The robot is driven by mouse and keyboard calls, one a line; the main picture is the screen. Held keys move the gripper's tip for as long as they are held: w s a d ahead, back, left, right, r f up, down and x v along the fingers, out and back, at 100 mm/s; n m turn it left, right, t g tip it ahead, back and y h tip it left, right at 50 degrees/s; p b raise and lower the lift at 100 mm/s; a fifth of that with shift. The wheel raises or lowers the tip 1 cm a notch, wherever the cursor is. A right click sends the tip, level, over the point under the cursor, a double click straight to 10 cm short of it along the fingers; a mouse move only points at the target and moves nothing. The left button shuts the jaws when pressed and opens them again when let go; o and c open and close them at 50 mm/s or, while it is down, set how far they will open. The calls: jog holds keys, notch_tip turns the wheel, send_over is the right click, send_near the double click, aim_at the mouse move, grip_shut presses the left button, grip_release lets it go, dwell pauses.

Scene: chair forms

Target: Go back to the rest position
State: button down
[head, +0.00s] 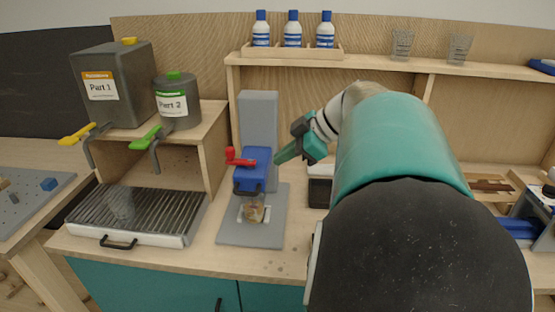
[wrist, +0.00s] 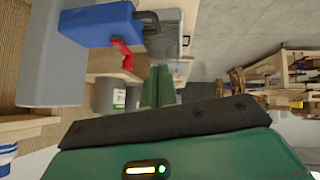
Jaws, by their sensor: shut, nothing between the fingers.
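My gripper (head: 281,156) is shut and empty, its green fingers pointing left beside the blue head (head: 257,165) of a grey press-like machine (head: 258,115). I cannot tell whether the fingertips touch it. A red handle (head: 236,158) sticks out to the left of the blue head. A small object (head: 252,211) sits under the head on the machine's grey base; its details are too small to tell. In the wrist view, the shut fingers (wrist: 158,85) extend away near the blue head (wrist: 98,24) and the red handle (wrist: 121,53).
Two grey containers, Part 1 (head: 120,95) with a yellow tap and Part 2 (head: 178,105) with a green tap, stand on a wooden stand at left. A grated tray (head: 135,214) lies in front. A shelf (head: 380,65) holds three bottles and two glasses. My arm hides much of the right side.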

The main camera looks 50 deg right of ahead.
jog(key=shift+a, duration=0.1)
dwell(0.4)
jog(key=s+a+f+m+g+h, duration=0.1)
jog(key=a+f+m, duration=0.2)
jog(key=a, duration=0.6)
jog(key=s+a+f+m+h, duration=0.1)
jog(key=s+a+f+m, duration=0.1)
jog(key=a, duration=0.8)
jog(key=s+a+f+m+g+h, duration=0.1)
jog(key=s+a+f+m+h, duration=0.1)
jog(key=a, duration=0.7)
notch_tip(320, 180, down, 3)
jog(key=shift+s+a+r+m+g, duration=0.1)
jog(key=shift+s+a+m+g, duration=0.2)
jog(key=shift+m, duration=0.5)
